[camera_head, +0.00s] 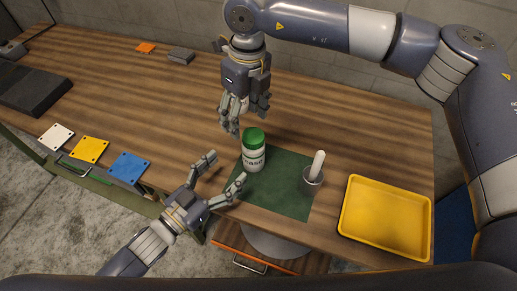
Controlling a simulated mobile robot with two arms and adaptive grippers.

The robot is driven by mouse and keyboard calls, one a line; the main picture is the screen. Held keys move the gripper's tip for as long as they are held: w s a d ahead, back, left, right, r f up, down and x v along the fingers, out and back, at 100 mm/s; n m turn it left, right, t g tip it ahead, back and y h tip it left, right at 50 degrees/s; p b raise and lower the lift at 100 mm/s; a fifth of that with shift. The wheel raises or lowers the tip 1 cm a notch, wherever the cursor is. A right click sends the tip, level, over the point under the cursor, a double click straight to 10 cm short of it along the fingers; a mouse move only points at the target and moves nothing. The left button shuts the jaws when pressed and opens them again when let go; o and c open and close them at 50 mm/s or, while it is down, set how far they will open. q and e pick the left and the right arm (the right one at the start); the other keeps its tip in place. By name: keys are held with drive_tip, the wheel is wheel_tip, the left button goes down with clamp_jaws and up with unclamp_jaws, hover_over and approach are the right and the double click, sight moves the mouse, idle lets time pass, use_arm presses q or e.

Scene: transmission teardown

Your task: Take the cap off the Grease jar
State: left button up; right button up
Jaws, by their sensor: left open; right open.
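The Grease jar (253,160) is white with a dark label. It stands upright on a green mat (275,195), and its green cap (254,136) is on top. My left gripper (222,178) is open just to the lower left of the jar, its fingers spread toward the jar's lower part and seemingly apart from it. My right gripper (242,116) is open above and slightly left of the cap, pointing down, with nothing between its fingers. I cannot tell its exact height over the cap.
A small grey cup (312,181) with a white-handled tool stands on the mat's right side. A yellow tray (342,222) lies at the right. White, yellow and blue plates (129,167) line the left front edge. Small orange (146,48) and grey (181,56) blocks lie at the back.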

sight(246, 152)
use_arm(q)
drive_tip(key=shift+d, duration=0.1)
use_arm(e)
drive_tip(key=shift+w+d+r+h, duration=0.3)
drive_tip(key=shift+w+d+h, duration=0.15)
drive_tip(key=shift+d, duration=0.3)
use_arm(q)
drive_tip(key=shift+d+r, duration=0.1)
use_arm(e)
drive_tip(key=shift+w+d, duration=0.1)
drive_tip(key=shift+d, duration=0.1)
use_arm(q)
drive_tip(key=x, duration=1)
drive_tip(key=shift+w+d, duration=0.15)
use_arm(e)
drive_tip(key=shift+a, duration=0.1)
